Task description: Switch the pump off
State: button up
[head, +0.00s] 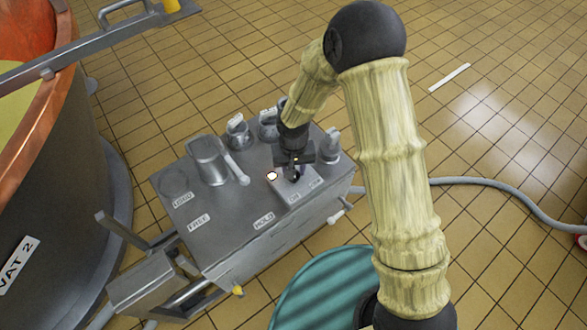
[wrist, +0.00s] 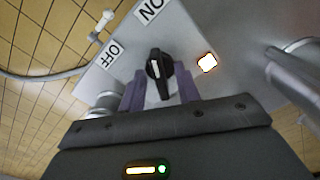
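The pump switch is a black knob (wrist: 159,75) on a grey metal plate (wrist: 205,30), with a white mark on its upper end. The mark points up towards the ON label (wrist: 150,10); the OFF label (wrist: 110,53) is to the left. A lit lamp (wrist: 208,62) glows right of the knob, and also in the head view (head: 272,175). My gripper (wrist: 160,92) has its two purple fingers apart, one on each side of the knob. I cannot tell whether they touch it. In the head view my gripper (head: 295,174) is over the switch and mostly hides it.
Metal jugs (head: 208,160) and smaller vessels (head: 238,131) stand close to my gripper. A copper vat (head: 60,190) is at the left. A hose (head: 480,182) runs right across the tiles.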

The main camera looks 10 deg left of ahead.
grip_shut()
dwell(0.4)
jog(key=shift+r+n+p, duration=0.15)
jog(key=shift+n+p, duration=0.8)
jog(key=shift+n, duration=0.35)
jog(key=n+p, duration=0.2)
jog(key=n, duration=0.1)
jog(key=shift+n, duration=0.3)
jog(key=n+p, duration=0.2)
jog(key=n, duration=0.3)
jog(key=shift+n+p, duration=0.35)
jog(key=shift+n, duration=0.05)
